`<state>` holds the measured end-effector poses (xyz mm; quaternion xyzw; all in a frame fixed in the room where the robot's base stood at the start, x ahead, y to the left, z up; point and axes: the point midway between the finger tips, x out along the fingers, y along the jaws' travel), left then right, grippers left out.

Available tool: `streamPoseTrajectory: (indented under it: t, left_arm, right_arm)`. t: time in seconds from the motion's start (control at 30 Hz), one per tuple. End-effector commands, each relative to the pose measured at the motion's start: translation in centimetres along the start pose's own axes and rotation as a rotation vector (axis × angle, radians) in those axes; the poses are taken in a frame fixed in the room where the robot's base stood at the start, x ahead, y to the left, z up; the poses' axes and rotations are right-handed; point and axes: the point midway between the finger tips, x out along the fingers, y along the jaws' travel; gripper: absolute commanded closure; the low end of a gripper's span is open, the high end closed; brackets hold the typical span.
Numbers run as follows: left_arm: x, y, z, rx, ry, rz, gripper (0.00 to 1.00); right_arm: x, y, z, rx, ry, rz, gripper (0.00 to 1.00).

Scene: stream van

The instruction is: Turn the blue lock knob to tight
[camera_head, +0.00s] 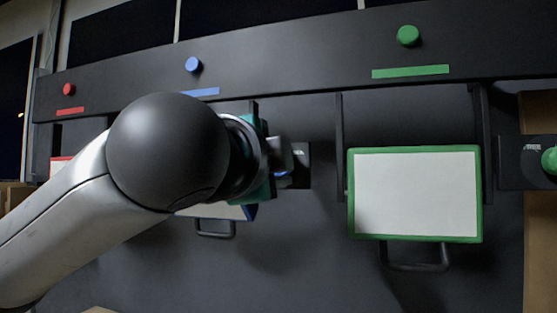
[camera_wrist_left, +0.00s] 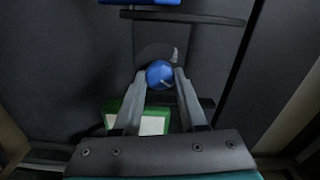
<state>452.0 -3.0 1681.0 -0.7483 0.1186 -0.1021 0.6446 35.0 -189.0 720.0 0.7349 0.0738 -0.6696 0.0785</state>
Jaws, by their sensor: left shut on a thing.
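The blue lock knob (camera_wrist_left: 160,74) sits on a dark plate between the two fingers of my left gripper (camera_wrist_left: 161,80) in the left wrist view. The fingers touch it from both sides and are shut on it. A small light mark shows on the knob's lower right, and a grey mark stands on the plate just above it. In the head view my left gripper (camera_head: 286,165) reaches the plate, and only a sliver of blue shows there. The tight marking cannot be read. My right gripper is in neither view.
A green-framed white panel (camera_head: 415,195) with a dark handle (camera_head: 415,267) is right of my arm. A green knob (camera_head: 549,161) is at the right edge. Red (camera_head: 68,89), blue (camera_head: 193,65) and green (camera_head: 408,36) buttons line the upper rail. A blue-edged panel is mostly hidden by my arm.

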Motion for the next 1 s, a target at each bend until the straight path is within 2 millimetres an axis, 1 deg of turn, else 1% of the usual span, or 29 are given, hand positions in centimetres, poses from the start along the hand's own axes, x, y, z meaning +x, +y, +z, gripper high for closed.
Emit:
streamPoseTrajectory:
  t: [0.1,0.33,0.87,0.9,1.0]
  left_arm:
    - [0.0,0.0,0.01,0.065,0.0,0.0,1.0]
    - [0.0,0.04,0.04,0.141,-0.001,0.0,1.0]
    - [0.0,0.07,0.03,0.167,-0.001,0.0,1.0]
    - [0.0,0.07,0.03,0.167,-0.001,0.0,0.58]
    - [0.0,0.07,0.03,0.166,-0.001,0.0,0.46]
  right_arm:
    - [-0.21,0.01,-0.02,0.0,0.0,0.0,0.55]
    - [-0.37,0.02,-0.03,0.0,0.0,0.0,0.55]
    - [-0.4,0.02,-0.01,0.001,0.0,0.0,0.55]
    - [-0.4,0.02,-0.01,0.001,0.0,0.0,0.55]
    - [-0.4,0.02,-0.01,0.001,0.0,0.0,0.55]
